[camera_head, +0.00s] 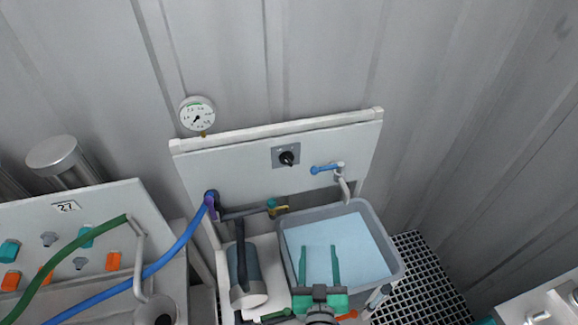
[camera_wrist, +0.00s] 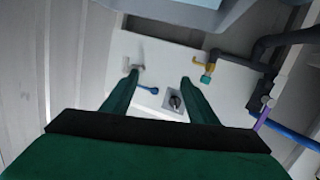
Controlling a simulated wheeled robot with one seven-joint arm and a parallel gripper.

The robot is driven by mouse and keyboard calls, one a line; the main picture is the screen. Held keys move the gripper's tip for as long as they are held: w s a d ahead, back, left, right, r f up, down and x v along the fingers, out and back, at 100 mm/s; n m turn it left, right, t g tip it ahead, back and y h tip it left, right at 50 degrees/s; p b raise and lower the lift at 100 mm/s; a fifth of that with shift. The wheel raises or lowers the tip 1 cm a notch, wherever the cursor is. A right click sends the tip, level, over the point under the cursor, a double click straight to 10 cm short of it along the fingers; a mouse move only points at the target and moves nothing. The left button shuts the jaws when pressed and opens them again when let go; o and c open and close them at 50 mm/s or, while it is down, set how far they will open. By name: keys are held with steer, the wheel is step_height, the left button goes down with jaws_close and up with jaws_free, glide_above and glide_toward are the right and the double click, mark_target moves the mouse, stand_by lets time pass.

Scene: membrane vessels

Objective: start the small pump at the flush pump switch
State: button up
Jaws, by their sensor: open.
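The flush pump switch (camera_head: 287,157) is a black rotary knob on a small grey plate, set in the white upright panel (camera_head: 235,160) at the back. It also shows in the wrist view (camera_wrist: 174,102), between the fingertips and nearer the right one. My gripper (camera_head: 319,250) has green fingers and is open and empty. In the head view it appears over the grey water basin, below the switch in the picture and apart from it. The small pump (camera_head: 243,268) appears to be the grey cylinder left of the basin.
A grey basin (camera_head: 390,262) of blue water stands in front of the panel. A blue-handled tap (camera_head: 327,168) sits right of the switch. A yellow-and-teal valve (camera_head: 277,208), a purple-handled valve (camera_head: 211,207), a blue hose (camera_head: 180,243) and a gauge (camera_head: 197,114) are to the left.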

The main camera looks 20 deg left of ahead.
mark_target(289, 163)
steer(key=w+a+r+n+y, duration=0.5)
steer(key=w+a+r, duration=0.45)
steer(key=r, duration=0.25)
steer(key=shift+g, duration=0.4)
steer(key=x, duration=1)
steer(key=shift+w+d, duration=0.15)
steer(key=shift+w, duration=0.3)
steer(key=c, duration=1.1)
steer(key=shift+o, duration=0.2)
